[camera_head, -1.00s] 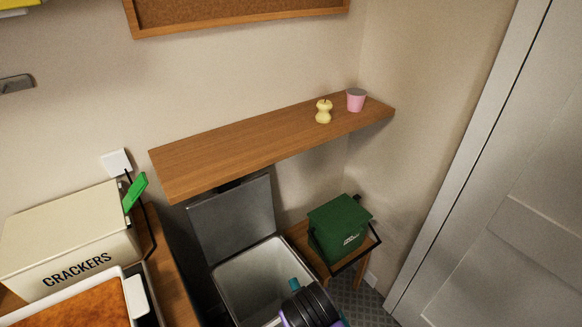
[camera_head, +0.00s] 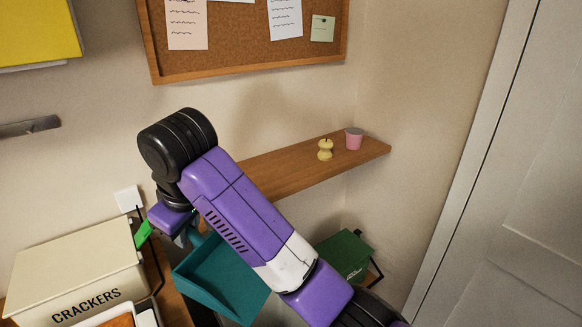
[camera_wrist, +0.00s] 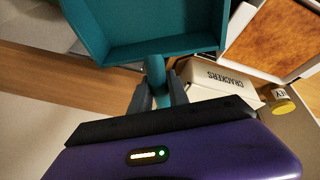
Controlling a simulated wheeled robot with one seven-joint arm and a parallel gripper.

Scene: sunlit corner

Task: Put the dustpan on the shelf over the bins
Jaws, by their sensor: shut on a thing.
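The teal dustpan (camera_head: 228,284) hangs below my gripper at lower centre in the head view, its open tray facing up. In the wrist view the dustpan (camera_wrist: 150,48) fills the top, and its handle runs down between my fingers. My gripper (camera_wrist: 158,95) is shut on that handle; in the head view it is mostly hidden behind my wrist. The wooden shelf (camera_head: 290,168) is on the wall, its left part hidden behind my arm. The green bin (camera_head: 345,252) stands below the shelf's right side. The grey bin is hidden by my arm and the dustpan.
An apple core (camera_head: 325,149) and a pink cup (camera_head: 354,139) stand at the shelf's right end. A crackers box (camera_head: 70,270) is at lower left, with a green object (camera_head: 143,234) beside it. A corkboard (camera_head: 240,62) hangs above; a door (camera_head: 500,190) is at right.

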